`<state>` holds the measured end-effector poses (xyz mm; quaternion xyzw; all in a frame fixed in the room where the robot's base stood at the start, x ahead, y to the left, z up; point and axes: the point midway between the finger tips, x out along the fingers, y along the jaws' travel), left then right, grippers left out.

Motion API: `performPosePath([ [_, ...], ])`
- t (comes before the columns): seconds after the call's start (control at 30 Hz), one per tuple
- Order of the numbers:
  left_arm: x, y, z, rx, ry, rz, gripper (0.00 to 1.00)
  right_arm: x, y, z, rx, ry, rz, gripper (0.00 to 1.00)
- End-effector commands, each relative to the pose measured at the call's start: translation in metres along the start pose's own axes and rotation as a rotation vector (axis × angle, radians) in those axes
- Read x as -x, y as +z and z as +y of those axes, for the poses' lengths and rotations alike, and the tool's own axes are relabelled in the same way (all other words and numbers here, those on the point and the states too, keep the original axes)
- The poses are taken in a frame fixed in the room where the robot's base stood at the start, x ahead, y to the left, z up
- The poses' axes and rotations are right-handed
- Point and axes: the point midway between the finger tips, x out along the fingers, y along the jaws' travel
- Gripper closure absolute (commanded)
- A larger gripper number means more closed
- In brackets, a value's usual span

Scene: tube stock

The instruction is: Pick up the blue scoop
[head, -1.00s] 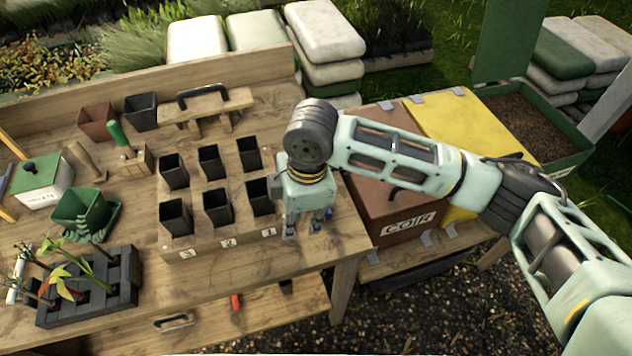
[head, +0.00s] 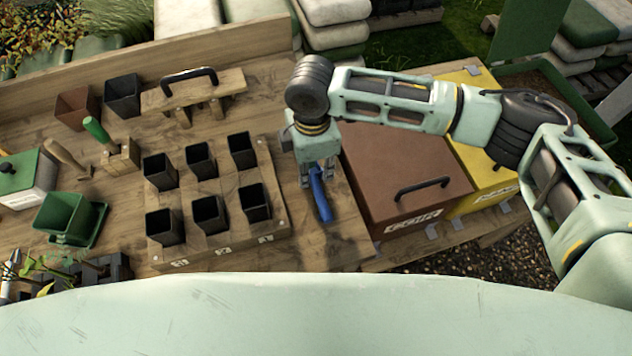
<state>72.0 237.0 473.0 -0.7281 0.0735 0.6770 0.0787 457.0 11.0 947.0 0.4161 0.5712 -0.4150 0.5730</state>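The blue scoop (head: 320,197) lies on the wooden bench top, right of the block of black pots. Its near end shows below my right gripper; its upper part is hidden under the gripper. My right gripper (head: 318,176) points down over it, with its fingers apart on either side of the blue part. I see no clear sign that the fingers press on it. My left gripper is not in view.
A wooden block (head: 223,229) with several black pots stands close left of the scoop. The brown coir box (head: 400,170) and a yellow box (head: 480,120) stand to the right. A green-handled tool (head: 97,130) is farther left.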

Motion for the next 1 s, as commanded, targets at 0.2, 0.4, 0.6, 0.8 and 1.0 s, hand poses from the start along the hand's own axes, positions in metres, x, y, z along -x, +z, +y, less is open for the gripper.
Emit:
performPosePath([
  [0.2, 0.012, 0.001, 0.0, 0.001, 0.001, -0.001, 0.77, -0.027, -0.002, 0.0, -0.001, -0.001, -0.001, 0.76],
  [0.4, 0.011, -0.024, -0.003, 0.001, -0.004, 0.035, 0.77, -0.032, -0.002, 0.0, 0.001, 0.001, 0.0, 0.76],
  [0.6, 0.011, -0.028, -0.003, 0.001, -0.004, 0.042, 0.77, -0.032, -0.002, 0.0, 0.0, 0.001, 0.0, 0.86],
  [0.8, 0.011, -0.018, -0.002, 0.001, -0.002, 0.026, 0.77, -0.032, -0.002, 0.0, 0.0, 0.001, 0.0, 1.0],
  [1.0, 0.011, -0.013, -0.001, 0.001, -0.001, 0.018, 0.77, -0.031, -0.002, 0.0, 0.0, 0.001, 0.0, 1.0],
])
